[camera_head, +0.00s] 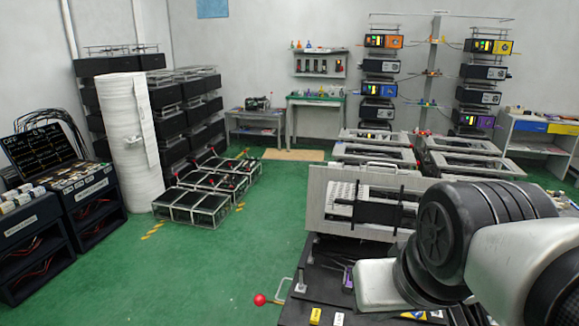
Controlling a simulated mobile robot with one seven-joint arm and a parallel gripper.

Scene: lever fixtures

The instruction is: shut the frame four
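A grey rectangular frame (316,205) stands raised and tilted at the near end of a black bench, with a metal handle on its top edge. Rows of white cylinders and dark bars show inside it. I cannot read a number on it, so I cannot tell if it is frame four. My arm reaches in from the right and covers its right side. My gripper cannot be made out clearly among the dark parts by the frame, and its fingers' state is unclear. A lever with a red ball knob (260,299) sticks out at the bench's left edge.
More grey frames (374,137) lie flat behind. Low metal frames (190,207) with red-tipped levers rest on the floor left of centre. A white roll (130,140) and black racks (90,215) stand at left. Green floor (215,275) is clear between.

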